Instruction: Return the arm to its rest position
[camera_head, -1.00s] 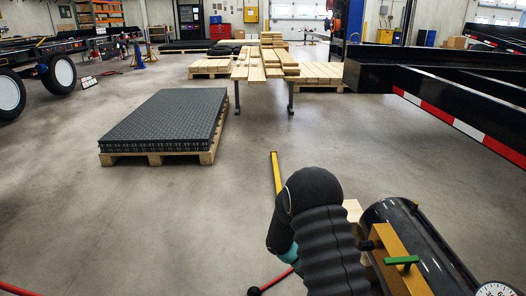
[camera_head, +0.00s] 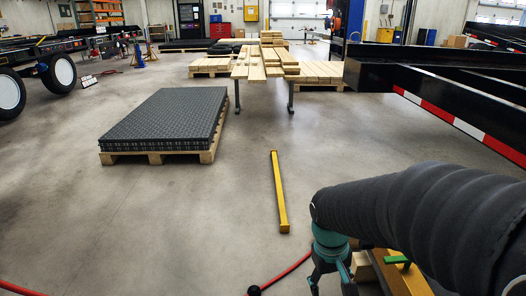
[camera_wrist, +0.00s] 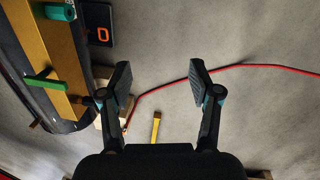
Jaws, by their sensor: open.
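My arm, in a black ribbed sleeve, comes in from the right edge of the head view and reaches left across the lower right. My gripper (camera_head: 332,284) hangs below its teal wrist, partly cut off by the bottom edge.
A yellow bar (camera_head: 279,195) and a red hose (camera_head: 286,271) lie on the floor near the gripper. A green-handled valve (camera_wrist: 45,83) on a yellow beam (camera_wrist: 57,50) is close on the left.

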